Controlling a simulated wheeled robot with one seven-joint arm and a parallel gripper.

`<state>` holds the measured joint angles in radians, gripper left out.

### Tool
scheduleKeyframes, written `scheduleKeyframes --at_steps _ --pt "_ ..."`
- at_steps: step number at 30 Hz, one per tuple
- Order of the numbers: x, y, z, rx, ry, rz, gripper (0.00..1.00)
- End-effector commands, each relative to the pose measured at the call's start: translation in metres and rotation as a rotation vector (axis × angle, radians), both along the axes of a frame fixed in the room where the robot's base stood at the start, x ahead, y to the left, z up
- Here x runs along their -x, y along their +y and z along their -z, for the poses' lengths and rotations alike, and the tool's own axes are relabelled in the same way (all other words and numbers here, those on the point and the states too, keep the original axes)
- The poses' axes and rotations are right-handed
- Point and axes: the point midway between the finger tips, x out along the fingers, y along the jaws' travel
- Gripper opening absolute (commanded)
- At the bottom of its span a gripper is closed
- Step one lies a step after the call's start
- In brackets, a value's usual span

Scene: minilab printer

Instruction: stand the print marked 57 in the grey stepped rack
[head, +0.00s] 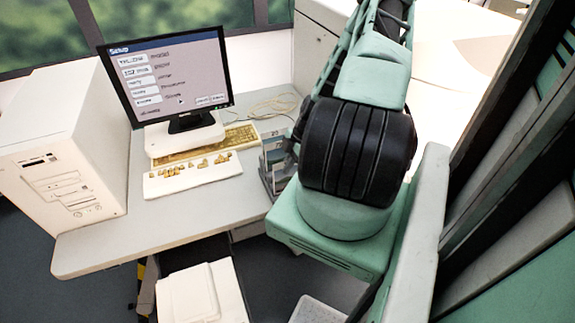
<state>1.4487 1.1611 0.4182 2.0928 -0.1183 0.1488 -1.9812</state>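A small grey rack (267,178) stands on the desk just left of my arm, partly hidden by it. Several upright prints (274,158) show in it, with small dark marks at their tops that are too small to read surely. I cannot make out a print marked 57. My green and black arm fills the middle right of the head view. My gripper does not show; the arm hides the area behind it.
A monitor (170,75), a yellowed keyboard (212,142), a white tray (160,188) of golden pieces and a white computer tower (62,165) occupy the grey desk (110,235). A white box-like object (200,295) stands below its front edge. The desk's front strip is clear.

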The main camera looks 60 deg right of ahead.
Motion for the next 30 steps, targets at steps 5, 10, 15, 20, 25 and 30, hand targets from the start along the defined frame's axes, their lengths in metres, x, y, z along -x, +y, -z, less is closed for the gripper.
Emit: scheduleKeyframes --at_steps 5,10,15,20,25,30 --pt "0.000 0.000 0.000 0.000 0.000 0.000 0.00" --pt "0.000 0.000 0.005 0.000 0.000 0.000 0.00" --pt "0.000 0.000 0.011 0.000 0.000 0.000 0.00" --pt "0.000 0.000 0.015 0.000 0.000 0.000 0.00" --pt "0.000 0.000 0.015 0.000 0.000 0.000 0.00" --pt "0.000 0.000 0.015 0.000 0.000 0.000 0.27"
